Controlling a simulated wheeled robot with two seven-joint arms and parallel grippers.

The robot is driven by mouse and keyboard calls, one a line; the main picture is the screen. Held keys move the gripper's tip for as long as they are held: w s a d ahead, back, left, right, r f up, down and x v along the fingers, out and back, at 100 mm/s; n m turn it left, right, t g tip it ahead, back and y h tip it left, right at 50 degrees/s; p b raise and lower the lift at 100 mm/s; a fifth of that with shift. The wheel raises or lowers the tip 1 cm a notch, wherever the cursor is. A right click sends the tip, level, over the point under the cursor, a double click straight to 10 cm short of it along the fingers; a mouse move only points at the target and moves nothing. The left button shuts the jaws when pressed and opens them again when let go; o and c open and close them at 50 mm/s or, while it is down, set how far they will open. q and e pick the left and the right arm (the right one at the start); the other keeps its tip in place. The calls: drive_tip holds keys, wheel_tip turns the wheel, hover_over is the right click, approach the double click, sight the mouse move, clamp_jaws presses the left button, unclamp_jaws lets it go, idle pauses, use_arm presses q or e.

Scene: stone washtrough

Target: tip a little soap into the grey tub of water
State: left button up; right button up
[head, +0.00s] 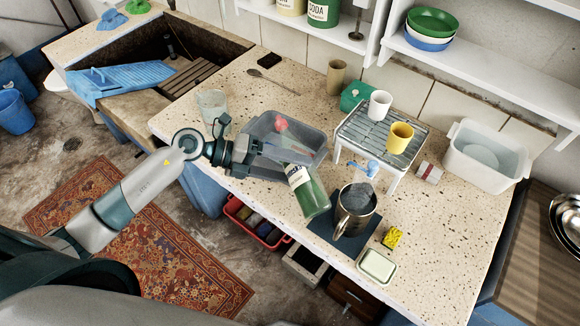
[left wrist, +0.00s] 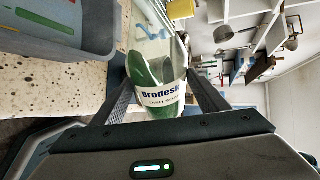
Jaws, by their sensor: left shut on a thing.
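My left gripper (head: 282,166) is shut on a clear bottle of green dish soap (head: 315,198) with a white label. The bottle also shows between the fingers in the left wrist view (left wrist: 160,98). It is held tilted at the front right edge of the grey tub (head: 318,137), its green end toward the lower right. The tub stands on the stone counter, and the arm and bottle partly hide it. My right gripper is not in view.
A steel mug (head: 352,217) stands on a dark mat (head: 331,240) beside the bottle. A metal rack (head: 361,137) holds a white cup and a yellow cup (head: 400,138). A white basin (head: 450,152) is at right. A clear glass (head: 211,105) stands left of the tub.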

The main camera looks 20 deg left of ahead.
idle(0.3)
use_arm(q)
drive_tip(key=shift+s+d, duration=0.1)
drive_tip(key=shift+w+a, duration=0.2)
drive_tip(key=shift+w, duration=0.05)
drive_tip(key=shift+d+r+m+y, duration=0.1)
drive_tip(key=shift+r+m+y, duration=0.2)
drive_tip(key=shift+r, duration=0.25)
drive_tip(key=shift+r+t+p, duration=0.3)
drive_tip(key=shift+p, duration=0.25)
drive_tip(key=shift+w+a+r+m+y+p, duration=0.15)
drive_tip(key=shift+w+a+m+y+p, duration=0.15)
drive_tip(key=shift+m+p, duration=0.1)
drive_tip(key=shift+s, duration=0.1)
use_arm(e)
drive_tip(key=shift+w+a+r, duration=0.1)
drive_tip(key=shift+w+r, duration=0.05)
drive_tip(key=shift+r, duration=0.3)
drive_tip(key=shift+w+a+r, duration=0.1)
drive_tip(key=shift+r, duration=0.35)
